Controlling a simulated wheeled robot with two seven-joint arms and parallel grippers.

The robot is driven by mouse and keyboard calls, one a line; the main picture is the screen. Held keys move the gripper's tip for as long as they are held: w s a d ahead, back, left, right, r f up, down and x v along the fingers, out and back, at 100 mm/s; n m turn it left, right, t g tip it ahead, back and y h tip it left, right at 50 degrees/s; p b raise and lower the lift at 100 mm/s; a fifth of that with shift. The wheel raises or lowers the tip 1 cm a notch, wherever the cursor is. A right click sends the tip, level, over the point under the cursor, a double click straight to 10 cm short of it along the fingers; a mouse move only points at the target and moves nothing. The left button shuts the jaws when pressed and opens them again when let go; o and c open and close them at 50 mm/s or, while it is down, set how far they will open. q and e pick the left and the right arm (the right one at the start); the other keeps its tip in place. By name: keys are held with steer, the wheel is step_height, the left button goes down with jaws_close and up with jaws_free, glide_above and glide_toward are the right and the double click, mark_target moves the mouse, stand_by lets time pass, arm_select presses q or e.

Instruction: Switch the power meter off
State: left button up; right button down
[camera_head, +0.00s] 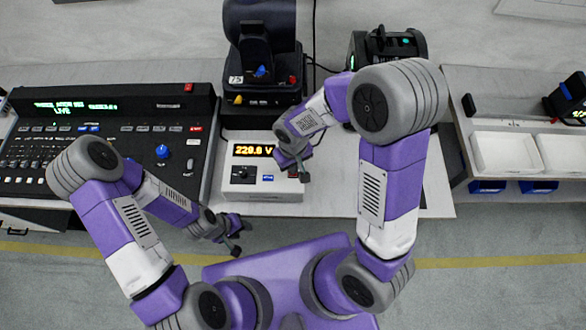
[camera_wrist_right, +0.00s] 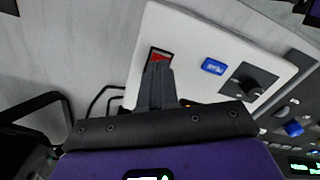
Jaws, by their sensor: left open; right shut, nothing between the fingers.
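The power meter (camera_head: 240,190) is a white box on the bench, and its amber display (camera_head: 254,150) is lit, reading about 220.0 V. It has a black knob (camera_head: 243,174) and a blue button (camera_head: 267,178). In the right wrist view its white panel (camera_wrist_right: 195,35) shows a red rocker switch (camera_wrist_right: 160,56) in a dark frame, partly covered by my fingers. My right gripper (camera_head: 304,175) is shut and empty, its fingertips (camera_wrist_right: 158,68) at the switch; I cannot tell whether they touch. My left gripper (camera_head: 235,248) is open and empty, in front of the bench edge.
A large black mixing console (camera_head: 100,150) stands left of the meter. White trays (camera_head: 505,153) lie at the right. Bench right of the meter is partly free.

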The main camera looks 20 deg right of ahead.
steer(key=shift+f+b, duration=0.8)
steer(key=shift+f, duration=0.1)
stand_by(0.8)
steer(key=shift+r, duration=0.1)
steer(key=shift+r+p, duration=2.65)
steer(key=shift+r, duration=0.85)
steer(key=shift+f, duration=0.1)
